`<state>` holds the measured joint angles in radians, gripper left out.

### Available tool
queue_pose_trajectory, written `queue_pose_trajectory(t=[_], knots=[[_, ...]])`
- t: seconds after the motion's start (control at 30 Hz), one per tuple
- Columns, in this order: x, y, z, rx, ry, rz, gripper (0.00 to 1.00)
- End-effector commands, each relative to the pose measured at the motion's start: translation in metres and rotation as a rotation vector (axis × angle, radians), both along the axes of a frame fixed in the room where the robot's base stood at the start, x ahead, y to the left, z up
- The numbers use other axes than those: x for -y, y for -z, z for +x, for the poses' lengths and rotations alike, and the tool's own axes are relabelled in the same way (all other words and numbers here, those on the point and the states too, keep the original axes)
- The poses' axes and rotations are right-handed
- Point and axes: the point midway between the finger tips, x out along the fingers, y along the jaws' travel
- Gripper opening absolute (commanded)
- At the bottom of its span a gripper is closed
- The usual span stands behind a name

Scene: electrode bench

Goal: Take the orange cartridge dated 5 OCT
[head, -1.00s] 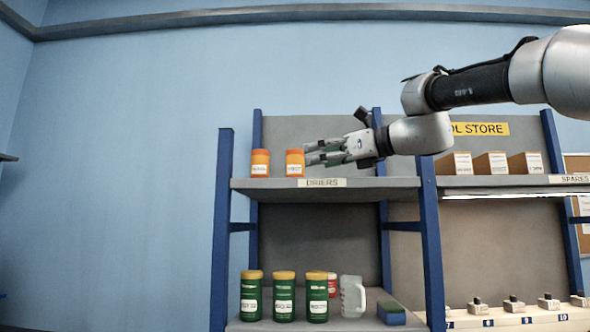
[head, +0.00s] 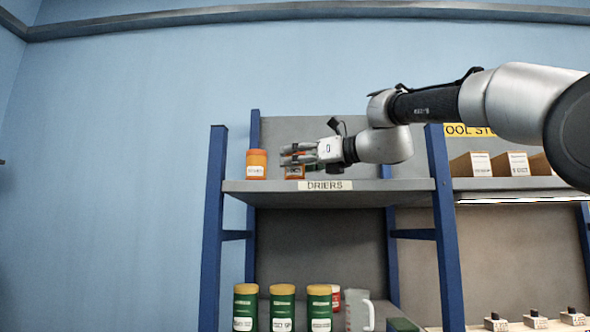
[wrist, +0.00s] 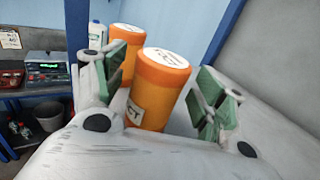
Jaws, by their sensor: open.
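Two orange cartridges stand upright on the upper shelf: the left one (head: 256,164) is in plain view, and the right one (head: 295,173) is partly hidden behind my gripper (head: 287,155). In the wrist view, the nearer orange cartridge (wrist: 160,88) stands between the open green-padded fingers of my gripper (wrist: 168,80). Its label ends in "CT"; the rest of the date is hidden or unreadable. The farther orange cartridge (wrist: 126,42) is behind it to the left, partly covered by the left finger. Neither cartridge is gripped.
The shelf (head: 390,185) bears a "DRIERS" label. Green jars (head: 282,312) and a clear jug (head: 359,312) stand on the lower shelf. Brown boxes (head: 470,165) stand to the right. A blue post (head: 214,220) rises at the left end.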

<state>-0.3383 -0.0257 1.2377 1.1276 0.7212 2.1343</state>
Motion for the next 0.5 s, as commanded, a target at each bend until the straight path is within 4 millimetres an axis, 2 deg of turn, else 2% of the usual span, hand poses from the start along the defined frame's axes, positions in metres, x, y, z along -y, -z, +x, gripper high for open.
queue_pose_trajectory(t=[0.1,0.33,0.5], knots=[[-0.0081,-0.0010,0.0041,0.001,-0.001,0.002,0.71],[-0.0083,-0.0008,0.0049,0.001,0.000,0.001,0.69],[-0.0081,-0.0008,0.0048,0.001,0.000,0.000,0.38]])
